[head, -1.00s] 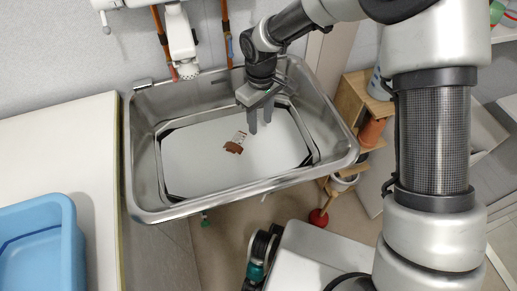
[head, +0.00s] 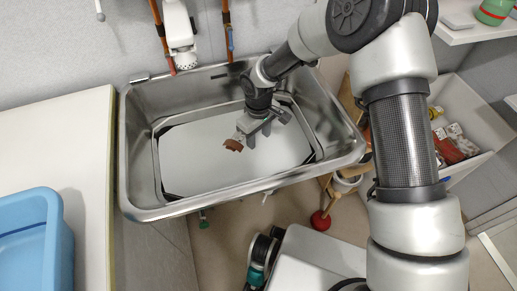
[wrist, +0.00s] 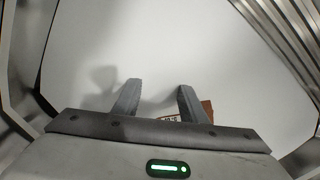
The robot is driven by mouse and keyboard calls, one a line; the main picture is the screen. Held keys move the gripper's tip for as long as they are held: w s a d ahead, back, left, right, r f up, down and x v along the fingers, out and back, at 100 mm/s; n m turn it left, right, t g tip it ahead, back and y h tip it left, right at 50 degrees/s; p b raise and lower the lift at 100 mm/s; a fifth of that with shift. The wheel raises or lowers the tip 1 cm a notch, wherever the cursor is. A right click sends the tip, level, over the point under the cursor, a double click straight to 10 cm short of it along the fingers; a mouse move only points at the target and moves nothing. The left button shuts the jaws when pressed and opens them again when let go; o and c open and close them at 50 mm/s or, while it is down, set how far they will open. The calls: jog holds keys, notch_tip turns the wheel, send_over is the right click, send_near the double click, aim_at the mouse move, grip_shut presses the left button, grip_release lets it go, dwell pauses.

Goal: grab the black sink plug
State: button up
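I cannot make out a black sink plug in either view. My gripper (head: 260,137) is inside the metal washtub basin (head: 130,150), pointing down over its white floor. In the wrist view its two fingers (wrist: 156,98) stand apart with nothing held between them. A small brown item with a pale printed part (head: 233,145) lies on the white floor, just left of my gripper in the head view. In the wrist view, part of this brown item (wrist: 208,108) shows by the right finger; the rest is hidden behind the finger and gripper body.
The basin's raised metal rim surrounds my gripper. A white counter (head: 70,130) with a blue tub (head: 35,235) is at the left. Copper pipes (head: 227,25) run down the wall behind. A red round-based object (head: 320,220) stands on the floor at the right.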

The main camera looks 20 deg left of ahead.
grip_shut()
